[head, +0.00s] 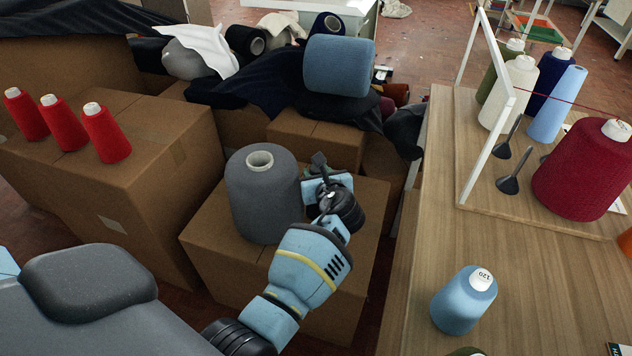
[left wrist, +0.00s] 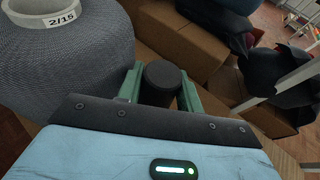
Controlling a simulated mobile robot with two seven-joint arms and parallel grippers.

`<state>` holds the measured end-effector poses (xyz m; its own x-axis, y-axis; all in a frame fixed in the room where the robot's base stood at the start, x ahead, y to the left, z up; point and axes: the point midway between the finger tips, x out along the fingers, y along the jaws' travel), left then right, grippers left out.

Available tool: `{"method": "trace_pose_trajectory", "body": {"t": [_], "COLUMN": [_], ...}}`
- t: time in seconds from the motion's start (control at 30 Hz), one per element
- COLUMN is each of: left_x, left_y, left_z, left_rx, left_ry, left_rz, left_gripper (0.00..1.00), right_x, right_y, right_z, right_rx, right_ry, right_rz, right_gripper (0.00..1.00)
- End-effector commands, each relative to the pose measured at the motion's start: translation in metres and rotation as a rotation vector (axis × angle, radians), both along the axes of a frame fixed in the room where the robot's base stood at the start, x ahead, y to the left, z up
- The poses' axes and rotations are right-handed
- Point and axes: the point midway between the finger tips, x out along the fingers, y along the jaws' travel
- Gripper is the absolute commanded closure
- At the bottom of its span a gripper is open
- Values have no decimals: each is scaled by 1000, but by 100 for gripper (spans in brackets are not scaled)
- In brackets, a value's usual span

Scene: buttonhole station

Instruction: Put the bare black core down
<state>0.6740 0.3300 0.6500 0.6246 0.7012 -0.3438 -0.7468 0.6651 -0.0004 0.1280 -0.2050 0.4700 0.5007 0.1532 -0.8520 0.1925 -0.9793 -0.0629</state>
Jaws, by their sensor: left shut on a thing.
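The bare black core (left wrist: 163,82) shows in the left wrist view as a short dark cylinder, upright between the two green fingers of my left gripper (left wrist: 160,88). The gripper is shut on it. In the head view my left gripper (head: 320,166) is just right of a large grey yarn cone (head: 262,195), over the right part of a cardboard box (head: 225,258). The core is hard to make out there, and I cannot tell whether it touches the box. My right gripper is not in view.
The grey cone, also close on the left in the wrist view (left wrist: 62,60), crowds the gripper. Three red cones (head: 105,133) stand on a box at left. A wooden table (head: 440,240) at right bears a light blue cone (head: 463,300) and a dark red cone (head: 585,170).

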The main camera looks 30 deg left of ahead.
Motion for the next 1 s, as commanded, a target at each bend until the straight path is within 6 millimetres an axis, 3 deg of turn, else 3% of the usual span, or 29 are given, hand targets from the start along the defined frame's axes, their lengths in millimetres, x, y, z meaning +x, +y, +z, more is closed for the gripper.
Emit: {"method": "trace_pose_trajectory", "body": {"t": [0.03, 0.27, 0.5, 0.73, 1.0], "left_x": [1, 1, 1, 0, 0], "left_y": [0, 0, 0, 0, 0], "left_z": [23, 93, 161, 206, 228], "left_rx": [1, 0, 1, 1, 1], "left_ry": [-9, -10, -8, -5, -1], "left_rz": [0, 1, 0, -1, 0], "left_gripper": [100, 100, 100, 100, 100], "right_x": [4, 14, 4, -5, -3], "right_y": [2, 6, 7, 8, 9], "right_z": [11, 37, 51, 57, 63], "right_rx": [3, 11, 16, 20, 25], "right_ry": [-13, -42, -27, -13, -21], "right_rz": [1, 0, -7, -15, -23], "right_gripper": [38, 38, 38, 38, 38]}}
